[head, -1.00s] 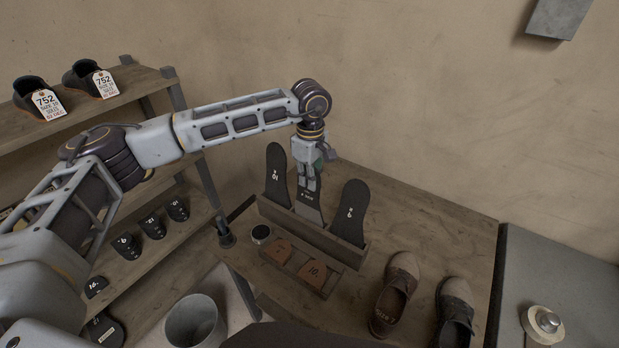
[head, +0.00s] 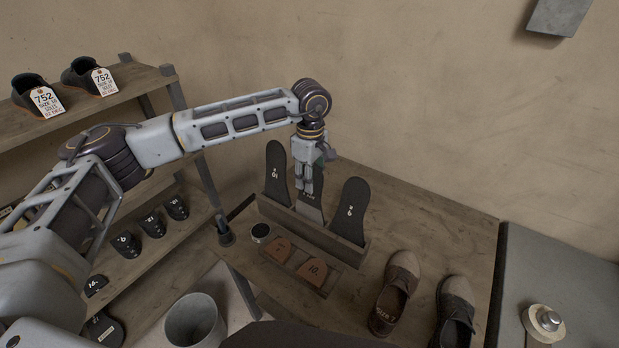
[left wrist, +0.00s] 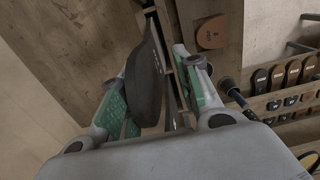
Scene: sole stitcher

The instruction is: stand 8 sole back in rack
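The wooden sole rack (head: 322,238) stands on the table and holds three dark soles. The left sole is marked 10 (head: 275,170) and the right one, whose mark looks like 6 or 9 (head: 350,212), stands upright. The middle sole (head: 310,210) stands in the rack between them, its upper part behind my fingers and its mark mostly covered. My left gripper (head: 304,190) points down at the middle sole. In the left wrist view its green-padded fingers (left wrist: 160,95) are spread apart, with a dark sole (left wrist: 147,85) showing between them. My right gripper is not in view.
Two shoes (head: 398,285) stand to the right. A shelf (head: 150,255) with dark pieces is at left, a bin (head: 194,322) below. A grey machine (head: 570,270) is at right.

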